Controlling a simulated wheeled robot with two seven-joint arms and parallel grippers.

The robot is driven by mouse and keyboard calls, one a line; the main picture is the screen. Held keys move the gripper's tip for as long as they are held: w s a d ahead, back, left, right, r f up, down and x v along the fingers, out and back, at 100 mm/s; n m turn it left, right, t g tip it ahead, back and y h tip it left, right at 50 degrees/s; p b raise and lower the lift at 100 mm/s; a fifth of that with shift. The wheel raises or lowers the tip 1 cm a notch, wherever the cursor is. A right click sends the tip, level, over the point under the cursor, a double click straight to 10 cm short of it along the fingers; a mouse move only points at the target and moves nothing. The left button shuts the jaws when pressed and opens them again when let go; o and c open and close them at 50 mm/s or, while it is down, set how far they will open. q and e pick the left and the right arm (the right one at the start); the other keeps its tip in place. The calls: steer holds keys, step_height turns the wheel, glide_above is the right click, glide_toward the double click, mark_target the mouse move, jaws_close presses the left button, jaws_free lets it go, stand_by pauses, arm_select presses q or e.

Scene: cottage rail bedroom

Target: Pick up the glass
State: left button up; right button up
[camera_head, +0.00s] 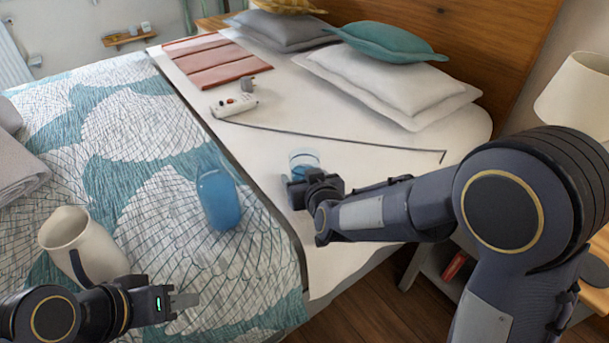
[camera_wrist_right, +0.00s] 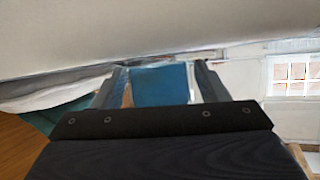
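In the right wrist view a blue thing (camera_wrist_right: 160,83), which looks like the glass, is between the two open fingers (camera_wrist_right: 160,88), with narrow gaps on both sides. My left gripper (camera_head: 184,299) is low over the patterned cover, apart from the glass and empty; its finger gap is unclear.
A blue rounded vessel (camera_head: 217,198) and a cream jug (camera_head: 72,232) are on the patterned cover (camera_head: 150,130). A white controller-like object (camera_head: 234,105) with a dark cord lies farther back. Pillows (camera_head: 385,80) are at the headboard, and a lamp (camera_head: 577,95) stands right.

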steer(key=c, duration=0.9)
steer(key=shift+r, duration=0.15)
